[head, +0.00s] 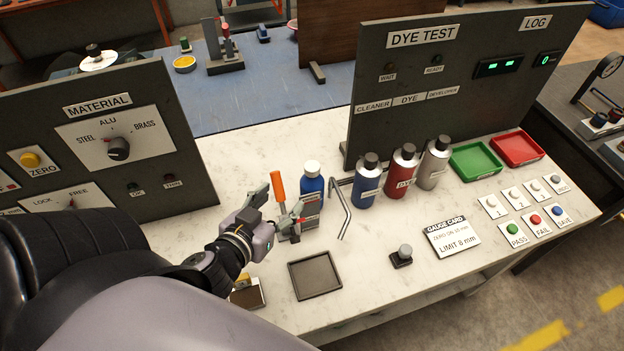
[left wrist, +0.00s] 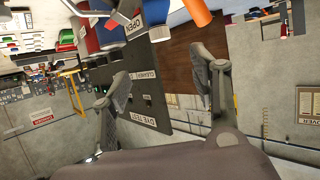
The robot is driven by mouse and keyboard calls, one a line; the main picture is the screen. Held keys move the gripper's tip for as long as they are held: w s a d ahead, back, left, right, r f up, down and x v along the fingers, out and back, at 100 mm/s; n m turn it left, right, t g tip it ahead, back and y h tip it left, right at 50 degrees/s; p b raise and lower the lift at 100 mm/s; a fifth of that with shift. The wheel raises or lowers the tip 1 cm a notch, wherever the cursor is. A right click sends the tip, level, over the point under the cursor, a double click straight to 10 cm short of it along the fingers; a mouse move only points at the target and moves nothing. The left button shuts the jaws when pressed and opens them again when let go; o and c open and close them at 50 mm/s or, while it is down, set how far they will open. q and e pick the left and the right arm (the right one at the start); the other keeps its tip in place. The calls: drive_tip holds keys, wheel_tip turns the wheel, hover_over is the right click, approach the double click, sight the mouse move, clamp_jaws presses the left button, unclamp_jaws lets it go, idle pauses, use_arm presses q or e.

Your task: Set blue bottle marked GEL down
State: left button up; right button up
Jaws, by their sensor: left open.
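A blue bottle with a white cap (head: 312,187) stands upright on the pale worktop (head: 375,262) in the head view. Its label is partly covered and I cannot read GEL on it. My left gripper (head: 283,207) is open just left of the bottle, with one fingertip overlapping the bottle's lower label. I cannot tell whether they touch. In the left wrist view the two fingers of my left gripper (left wrist: 160,92) are spread apart with nothing between them. A blue body with a pale end (left wrist: 156,14), probably this bottle, shows at the top. My right gripper is not in view.
An orange-handled tool (head: 278,187) stands beside the gripper and a bent grey rod (head: 345,212) lies right of the bottle. Blue, red (head: 400,177) and grey bottles stand further right. An empty dark square tray (head: 315,275) lies in front. Panels rise behind.

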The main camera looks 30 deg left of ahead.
use_arm(q)
drive_tip(key=b, duration=0.7)
approach(310, 169)
drive_tip(key=f, duration=0.2)
drive_tip(key=w, duration=0.1)
drive_tip(key=w+p, duration=0.1)
drive_tip(key=w, duration=0.1)
drive_tip(key=w+p, duration=0.1)
drive_tip(key=shift+w+a+f, duration=0.1)
drive_tip(key=shift+w+a, duration=0.1)
drive_tip(key=shift+a, duration=0.15)
drive_tip(key=shift+w+f, duration=0.25)
drive_tip(key=shift+w, duration=0.2)
drive_tip(key=shift+w+a+p, duration=0.15)
drive_tip(key=shift+w+p, duration=0.3)
drive_tip(key=shift+w, duration=0.1)
drive_tip(key=p+x, duration=0.1)
drive_tip(key=x, duration=0.2)
drive_tip(key=shift+w+f, duration=0.15)
drive_tip(key=shift+w, duration=0.05)
drive_tip(key=shift+w+a+f, duration=0.1)
drive_tip(key=shift+w+f, duration=0.2)
drive_tip(key=shift+w, duration=0.05)
drive_tip(key=shift+s, duration=0.1)
drive_tip(key=shift+c, duration=0.5)
clamp_jaws()
